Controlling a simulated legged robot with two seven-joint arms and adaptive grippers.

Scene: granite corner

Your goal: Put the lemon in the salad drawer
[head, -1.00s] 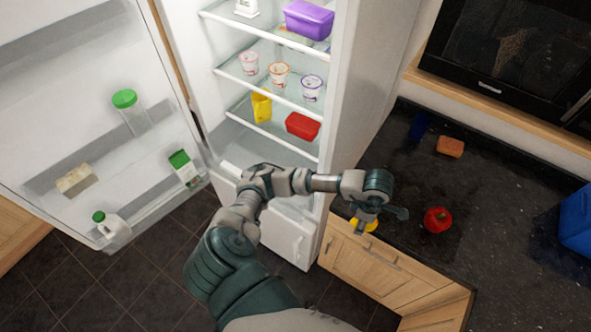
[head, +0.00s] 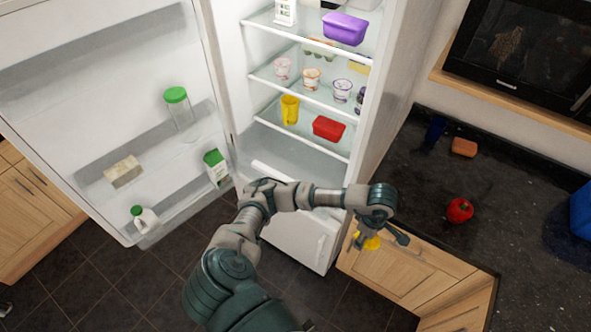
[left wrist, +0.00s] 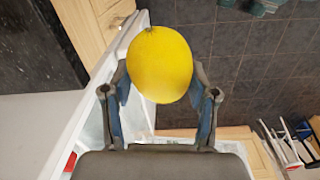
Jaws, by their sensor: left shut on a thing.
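The yellow lemon (left wrist: 160,65) is held between the two fingers of my left gripper (left wrist: 160,88) in the left wrist view. In the head view, the lemon (head: 370,242) shows partly behind my left gripper (head: 374,236), in front of the counter's cupboards and to the right of the fridge. The fridge stands open. Under its lowest glass shelf, a pale front edge (head: 272,172) seems to be the salad drawer; my arm hides part of it. My right gripper is not in view.
The open fridge door (head: 95,110) stands at the left, with bottles and cartons in its racks. A yellow cup (head: 289,109) and a red tub (head: 328,128) sit on the lowest shelf. A red pepper (head: 460,210) and a sponge (head: 464,147) lie on the dark counter (head: 428,190).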

